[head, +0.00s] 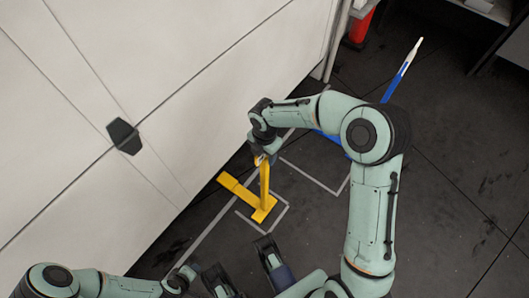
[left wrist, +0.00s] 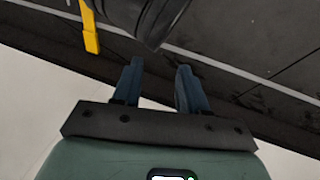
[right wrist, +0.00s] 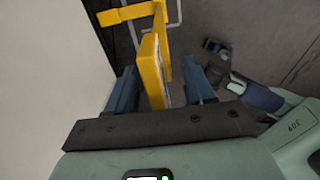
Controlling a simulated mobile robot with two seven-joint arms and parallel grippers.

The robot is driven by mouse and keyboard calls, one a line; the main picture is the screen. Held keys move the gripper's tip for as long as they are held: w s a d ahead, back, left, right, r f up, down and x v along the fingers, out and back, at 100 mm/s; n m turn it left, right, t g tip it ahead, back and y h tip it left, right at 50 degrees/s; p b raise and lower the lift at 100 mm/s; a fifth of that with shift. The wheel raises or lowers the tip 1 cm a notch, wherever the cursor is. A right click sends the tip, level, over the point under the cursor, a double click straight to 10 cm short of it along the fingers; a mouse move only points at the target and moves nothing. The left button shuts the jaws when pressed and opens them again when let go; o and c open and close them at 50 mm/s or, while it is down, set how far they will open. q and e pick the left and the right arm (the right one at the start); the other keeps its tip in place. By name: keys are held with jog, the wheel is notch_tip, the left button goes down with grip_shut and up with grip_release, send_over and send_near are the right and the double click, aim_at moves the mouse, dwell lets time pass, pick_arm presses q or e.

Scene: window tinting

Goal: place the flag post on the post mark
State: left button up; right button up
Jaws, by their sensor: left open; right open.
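The yellow flag post (head: 264,188) stands upright on the dark floor beside the white wall. Its flat yellow foot has a long arm reaching toward the wall. A grey outline, the post mark (head: 287,207), runs around part of the foot; the foot's arm sticks out past it. My right gripper (head: 261,158) is at the top of the post. In the right wrist view the post (right wrist: 152,72) is between its open fingers (right wrist: 158,80); I cannot tell if they touch it. My left gripper (left wrist: 158,80) is open and empty, low near the wall, apart from the post.
A blue pole with a white tip (head: 400,75) shows behind my right arm. A larger grey floor outline (head: 318,182) lies right of the post. A red object (head: 360,25) stands by the wall's far end. The white wall (head: 190,100) bounds the left side. Open floor lies at the right.

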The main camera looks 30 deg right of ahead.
pick_arm(q)
jog(key=s+d+r+g+p, duration=0.1)
jog(key=s+d+r+p, duration=0.1)
jog(key=s, duration=0.3)
jog(key=shift+d+r+g+h+p, duration=0.3)
jog(key=shift+r+h+p, duration=0.1)
jog(key=shift+r+p, duration=0.4)
pick_arm(e)
notch_tip(320, 180, up, 12)
jog(key=shift+r, duration=0.15)
pick_arm(q)
jog(key=shift+s+r, duration=0.1)
jog(key=shift+r, duration=0.05)
